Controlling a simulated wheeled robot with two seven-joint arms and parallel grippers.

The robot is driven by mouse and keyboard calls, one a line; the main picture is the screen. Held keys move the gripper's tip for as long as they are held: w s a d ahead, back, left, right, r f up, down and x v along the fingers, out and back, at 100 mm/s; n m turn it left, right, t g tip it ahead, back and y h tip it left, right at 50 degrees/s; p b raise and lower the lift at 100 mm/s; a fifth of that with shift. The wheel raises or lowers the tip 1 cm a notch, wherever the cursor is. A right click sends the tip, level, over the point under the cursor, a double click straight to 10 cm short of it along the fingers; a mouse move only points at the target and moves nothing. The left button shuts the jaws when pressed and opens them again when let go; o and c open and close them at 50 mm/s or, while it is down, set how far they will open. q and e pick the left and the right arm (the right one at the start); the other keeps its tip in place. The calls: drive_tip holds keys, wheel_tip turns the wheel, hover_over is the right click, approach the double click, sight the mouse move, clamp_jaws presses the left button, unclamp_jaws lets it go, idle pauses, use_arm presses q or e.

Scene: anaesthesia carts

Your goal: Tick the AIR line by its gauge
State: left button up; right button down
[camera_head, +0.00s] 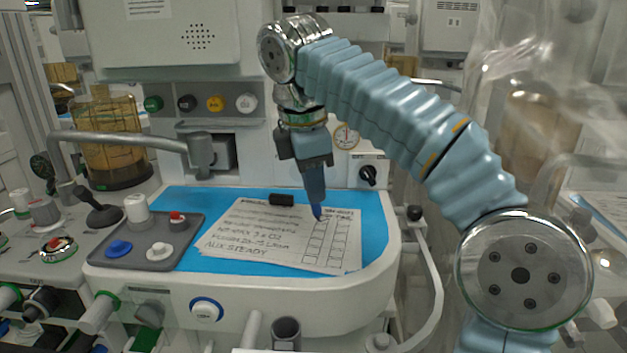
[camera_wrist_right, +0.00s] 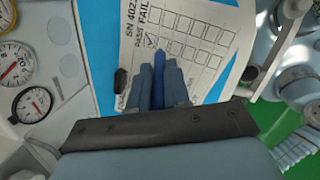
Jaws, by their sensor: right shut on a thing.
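The checklist sheet (camera_head: 262,240) lies on a blue mat (camera_head: 376,235), with handwritten lines and a column of boxes at its right. In the right wrist view the sheet (camera_wrist_right: 205,48) shows the heading FAIL and a tick-like mark in one box. My right gripper (camera_head: 316,190) points down over the sheet's upper right, shut on a blue pen (camera_wrist_right: 158,72). The pen tip is at or just above the paper; contact is unclear. A round gauge (camera_head: 346,135) is on the panel behind; dials (camera_wrist_right: 33,103) show at left in the wrist view. The AIR label is not readable. My left gripper is out of view.
A black object (camera_head: 282,199) lies at the sheet's top edge. A grey tray (camera_head: 140,255) with blue, white and red-topped items stands at left. A black knob (camera_head: 369,175) is on the panel. A rail (camera_head: 432,280) curves around the right side.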

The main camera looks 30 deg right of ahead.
drive_tip(key=shift+f+b, duration=0.4)
drive_tip(key=shift+f, duration=0.2)
idle(1.0)
drive_tip(key=shift+s+d+r+p, duration=0.1)
drive_tip(key=shift+p, duration=0.2)
drive_tip(key=shift+s+d+p, duration=0.2)
drive_tip(key=shift+d+p, duration=0.05)
drive_tip(key=shift+p, duration=0.15)
idle(1.0)
drive_tip(key=d+p+v, duration=0.1)
drive_tip(key=v, duration=0.5)
drive_tip(key=shift+w+r+p, duration=0.3)
drive_tip(key=shift+w+r, duration=0.05)
drive_tip(key=shift+r, duration=0.15)
